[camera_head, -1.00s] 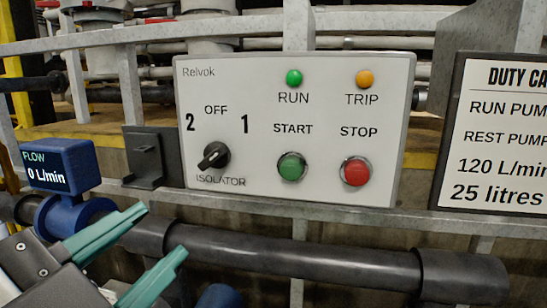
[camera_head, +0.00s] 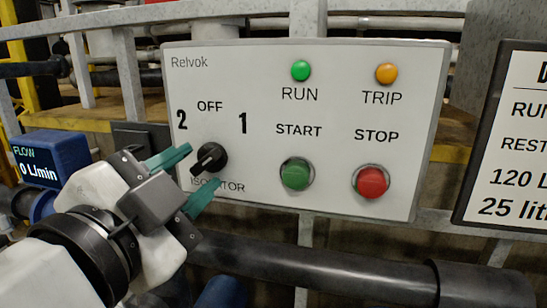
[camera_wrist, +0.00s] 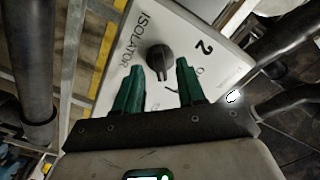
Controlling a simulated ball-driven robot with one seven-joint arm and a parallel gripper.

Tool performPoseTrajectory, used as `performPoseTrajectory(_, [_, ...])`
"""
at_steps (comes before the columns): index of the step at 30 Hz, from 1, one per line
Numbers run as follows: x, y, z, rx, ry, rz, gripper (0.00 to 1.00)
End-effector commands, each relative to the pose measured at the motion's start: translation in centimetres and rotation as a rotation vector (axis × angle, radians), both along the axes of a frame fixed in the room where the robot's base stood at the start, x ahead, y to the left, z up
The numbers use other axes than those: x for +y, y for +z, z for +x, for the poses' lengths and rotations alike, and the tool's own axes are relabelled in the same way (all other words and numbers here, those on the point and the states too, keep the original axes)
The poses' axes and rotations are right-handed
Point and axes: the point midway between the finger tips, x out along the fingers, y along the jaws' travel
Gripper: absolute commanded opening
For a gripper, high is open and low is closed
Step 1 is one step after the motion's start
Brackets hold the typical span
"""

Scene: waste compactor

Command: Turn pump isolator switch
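The isolator switch (camera_head: 209,158) is a black rotary knob on the white Relvok panel (camera_head: 330,215). Its grip bar slants from lower left to upper right, and a pale mark shows at its lower-left end. The labels 2, OFF and 1 stand around it. My gripper (camera_head: 204,165) is open, with one teal finger at the knob's upper left and the other below it. In the wrist view the knob (camera_wrist: 160,58) stands between the open fingertips (camera_wrist: 160,66), with gaps on both sides. I cannot tell whether a finger touches the panel.
Green START (camera_head: 296,174) and red STOP (camera_head: 370,181) buttons sit right of the knob, below RUN (camera_head: 301,70) and TRIP (camera_head: 386,73) lamps. A blue flow meter (camera_head: 50,160) reads 0 L/min. A dark pipe (camera_head: 320,275) runs below the panel. A duty sign (camera_head: 510,150) stands at right.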

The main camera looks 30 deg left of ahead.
Motion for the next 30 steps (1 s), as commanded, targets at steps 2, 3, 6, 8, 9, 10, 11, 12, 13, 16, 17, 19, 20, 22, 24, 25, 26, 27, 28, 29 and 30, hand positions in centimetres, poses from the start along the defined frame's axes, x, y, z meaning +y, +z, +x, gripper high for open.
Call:
performPoseTrajectory(2, [0.19,0.07,0.75,0.001,-0.001,-0.001,0.39])
performPoseTrajectory(3, [0.25,0.06,1.0,0.0,0.0,0.0,0.39])
performPoseTrajectory(6, [0.33,-0.01,1.36,0.001,0.001,0.001,0.39])
performPoseTrajectory(8, [0.36,-0.03,1.45,0.001,0.001,0.001,0.39])
performPoseTrajectory(9, [0.37,-0.04,1.46,0.001,0.001,0.001,0.39])
performPoseTrajectory(10, [0.37,-0.04,1.46,0.001,0.001,0.001,0.39])
performPoseTrajectory(11, [0.37,-0.05,1.45,0.001,0.001,0.001,0.39])
performPoseTrajectory(12, [0.37,-0.04,1.45,0.001,0.001,0.001,0.39])
performPoseTrajectory(13, [0.36,-0.04,1.44,0.001,0.001,0.001,0.39])
performPoseTrajectory(16, [0.36,-0.04,1.44,0.001,0.001,0.0,0.34])
performPoseTrajectory(17, [0.36,-0.04,1.44,0.001,0.001,0.0,0.31])
performPoseTrajectory(19, [0.35,-0.03,1.43,0.001,0.001,0.0,0.24])
performPoseTrajectory(20, [0.35,-0.03,1.43,0.001,0.001,0.0,0.21])
performPoseTrajectory(22, [0.35,-0.03,1.43,0.001,0.001,0.0,0.14])
performPoseTrajectory(24, [0.35,-0.03,1.43,0.001,0.001,0.0,0.08])
performPoseTrajectory(25, [0.35,-0.03,1.42,0.001,0.001,0.0,0.05])
performPoseTrajectory(26, [0.35,-0.03,1.42,0.001,0.001,0.0,0.02])
performPoseTrajectory(27, [0.35,-0.03,1.42,0.001,0.001,0.0,0.0])
performPoseTrajectory(28, [0.35,-0.03,1.42,0.001,0.001,0.0,0.0])
performPoseTrajectory(29, [0.34,-0.04,1.42,0.001,0.001,0.0,0.0])
performPoseTrajectory(30, [0.34,-0.04,1.42,0.001,0.001,0.0,0.0])
